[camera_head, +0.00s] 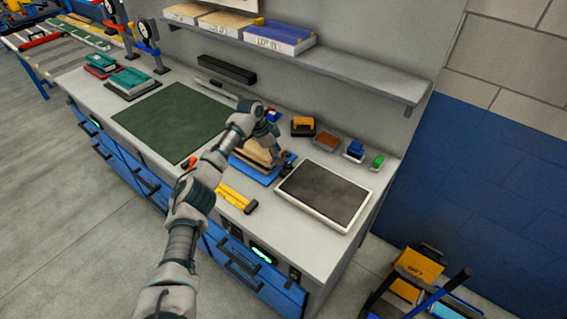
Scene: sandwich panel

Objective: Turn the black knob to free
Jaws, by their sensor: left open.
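My left arm reaches up from the bottom left over the workbench. My left gripper (270,143) is open above a blue fixture (262,178) that holds tan, layered panel pieces (258,152). Small dark parts (287,160) sit at the fixture's right side, just beside the gripper. The black knob cannot be told apart from these parts at this size, and the gripper covers part of the fixture. I cannot tell whether the fingers touch anything. My right gripper is not in view.
A dark-topped white tray (325,226) lies right of the fixture, and a green mat (172,120) lies left. Yellow-handled tools (236,197) lie near the front edge. Small blocks and brushes (327,141) line the back. A shelf (350,72) overhangs the rear.

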